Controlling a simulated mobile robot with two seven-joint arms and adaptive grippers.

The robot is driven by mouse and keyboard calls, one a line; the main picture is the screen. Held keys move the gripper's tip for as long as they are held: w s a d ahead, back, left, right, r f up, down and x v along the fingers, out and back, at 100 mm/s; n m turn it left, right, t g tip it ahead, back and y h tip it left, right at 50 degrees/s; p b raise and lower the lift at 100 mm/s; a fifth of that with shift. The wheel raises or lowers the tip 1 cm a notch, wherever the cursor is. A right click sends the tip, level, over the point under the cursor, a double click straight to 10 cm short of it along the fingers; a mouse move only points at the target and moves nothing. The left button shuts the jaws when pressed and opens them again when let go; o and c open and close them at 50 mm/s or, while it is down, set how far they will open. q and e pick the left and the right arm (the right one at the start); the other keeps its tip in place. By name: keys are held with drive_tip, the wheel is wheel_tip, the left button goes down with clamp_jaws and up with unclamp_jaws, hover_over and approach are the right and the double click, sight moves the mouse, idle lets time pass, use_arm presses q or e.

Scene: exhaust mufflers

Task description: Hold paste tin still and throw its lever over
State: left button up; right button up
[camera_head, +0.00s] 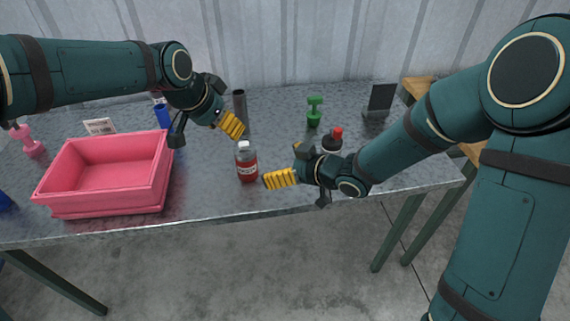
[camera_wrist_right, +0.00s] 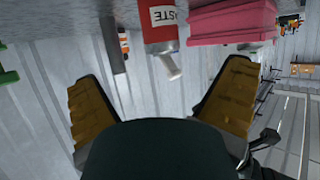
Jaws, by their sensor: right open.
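The paste tin (camera_head: 246,163) is a red container with a pale label band and a whitish top, upright near the front of the table. In the right wrist view the tin (camera_wrist_right: 160,33) appears upside down, with "ASTE" legible and a white lever (camera_wrist_right: 172,68) sticking out at its top. My right gripper (camera_head: 280,178) is just right of the tin, apart from it. In the wrist view its fingers (camera_wrist_right: 162,100) are spread, with nothing between them. My left gripper (camera_head: 231,124) is above and left of the tin, its jaw gap unclear.
A pink crate (camera_head: 110,205) stands left of the tin. A dark cylinder (camera_head: 239,107) stands behind it. A green object (camera_head: 314,112), a dark bottle with a red cap (camera_head: 332,140) and a black panel (camera_head: 381,97) are to the right. The table's front edge is close.

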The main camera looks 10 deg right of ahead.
sight(246, 158)
drive_tip(key=x, duration=1.2)
drive_tip(key=shift+w+a+f, duration=0.2)
drive_tip(key=shift+a, duration=0.05)
drive_tip(key=c, duration=1.4)
drive_tip(key=shift+o, duration=0.2)
